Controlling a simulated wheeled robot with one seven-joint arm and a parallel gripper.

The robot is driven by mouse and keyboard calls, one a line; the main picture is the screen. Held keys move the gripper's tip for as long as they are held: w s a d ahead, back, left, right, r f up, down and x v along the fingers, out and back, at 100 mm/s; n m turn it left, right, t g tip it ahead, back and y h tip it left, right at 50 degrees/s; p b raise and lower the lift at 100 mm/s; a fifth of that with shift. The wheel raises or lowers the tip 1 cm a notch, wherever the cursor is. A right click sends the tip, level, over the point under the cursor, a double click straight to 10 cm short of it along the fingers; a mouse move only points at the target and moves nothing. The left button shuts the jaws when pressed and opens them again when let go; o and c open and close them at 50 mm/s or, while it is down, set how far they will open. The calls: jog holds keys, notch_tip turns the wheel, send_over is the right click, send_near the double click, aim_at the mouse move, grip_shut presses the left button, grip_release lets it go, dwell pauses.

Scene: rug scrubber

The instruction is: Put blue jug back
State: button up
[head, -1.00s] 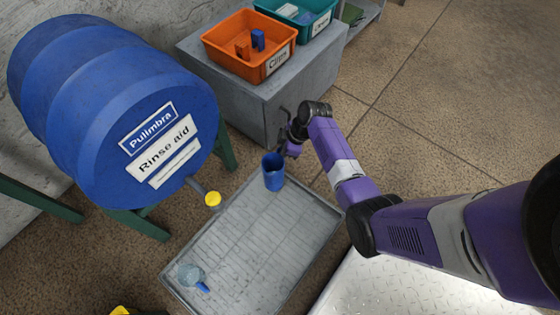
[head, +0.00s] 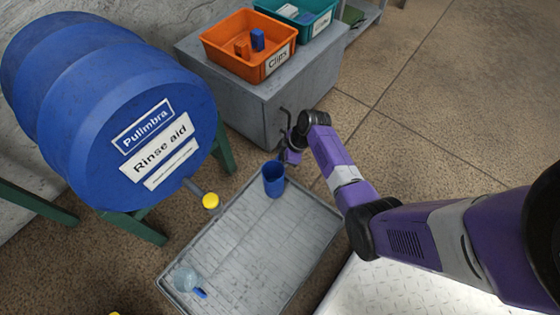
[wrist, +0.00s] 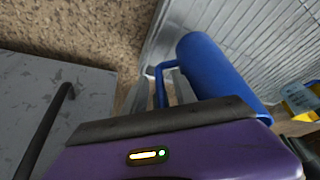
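The blue jug (head: 274,182) appears upright at the back end of the grey ribbed tray (head: 318,228). In the wrist view, the blue jug (wrist: 215,70) fills the upper middle, with its handle towards my gripper (wrist: 165,92). The grey fingertips lie at the handle, which runs down between or just beside them. Whether they are closed on it is hidden by the gripper body. In the head view, my gripper (head: 284,160) is close behind the jug's rim, on its right side.
A clear jug with a blue handle (head: 184,277) is on the tray's near left end. A blue drum (head: 90,110) with a yellow-capped tap (head: 210,201) stands left of the tray. A grey block (head: 265,108) behind carries an orange bin (head: 230,55) and a teal bin (head: 322,22).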

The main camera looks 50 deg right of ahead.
jog(key=p+v, duration=0.6)
jog(key=v, duration=0.6)
jog(key=shift+r+p, duration=0.15)
jog(key=shift+p, duration=0.2)
